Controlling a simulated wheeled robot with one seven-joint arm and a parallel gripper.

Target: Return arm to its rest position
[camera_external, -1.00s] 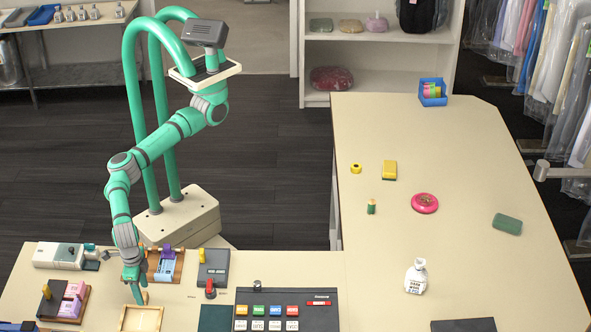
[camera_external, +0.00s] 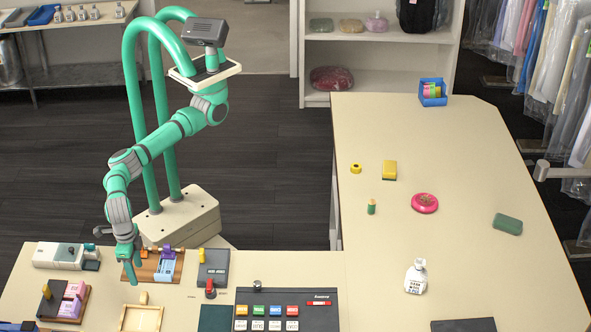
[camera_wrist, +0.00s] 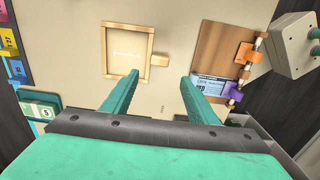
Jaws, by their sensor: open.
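My gripper (camera_external: 130,272) hangs at the end of my green arm, above the near left part of the counter. In the wrist view my gripper (camera_wrist: 156,90) has its two green fingers spread apart with nothing between them. A small square wooden tray (camera_external: 141,318) with a short handle lies on the counter just below and in front of the fingers. In the wrist view the wooden tray (camera_wrist: 106,52) is ahead of the fingertips, flat on the counter and empty apart from a light line mark. The fingers do not touch it.
A wooden board with a blue card and purple clip (camera_external: 165,266) is just right of my gripper. Another board with pink pieces (camera_external: 74,299) is left.

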